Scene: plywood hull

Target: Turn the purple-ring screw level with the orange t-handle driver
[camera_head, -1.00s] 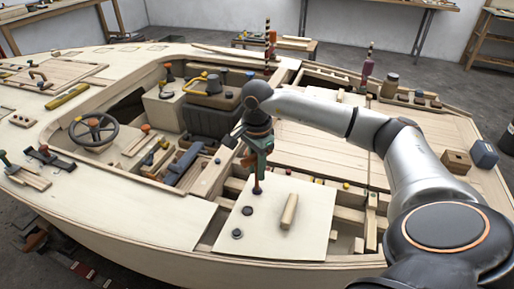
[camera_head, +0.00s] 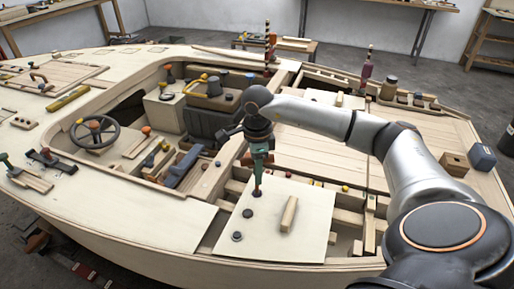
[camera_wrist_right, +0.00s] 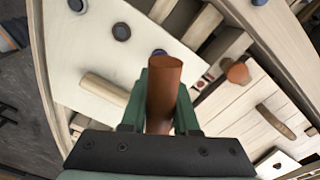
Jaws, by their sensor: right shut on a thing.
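The orange t-handle driver (camera_wrist_right: 163,92) is held upright between the green fingers of my right gripper (camera_wrist_right: 160,115), which is shut on it. In the head view my right gripper (camera_head: 258,160) points down over a pale panel, with the driver's lower end close above or on a screw at the panel's upper edge. The purple-ring screw (camera_wrist_right: 158,52) shows as a purple patch behind the driver in the wrist view, mostly hidden. I cannot tell whether the driver sits in it or how high the screw stands. My left gripper is not in view.
The pale panel (camera_head: 310,215) carries two more dark round screws (camera_head: 247,212) (camera_head: 237,236) and a wooden block (camera_head: 290,214). Open framing with small coloured knobs lies right of it. A steering wheel (camera_head: 94,132) and a dark seat stand left and behind.

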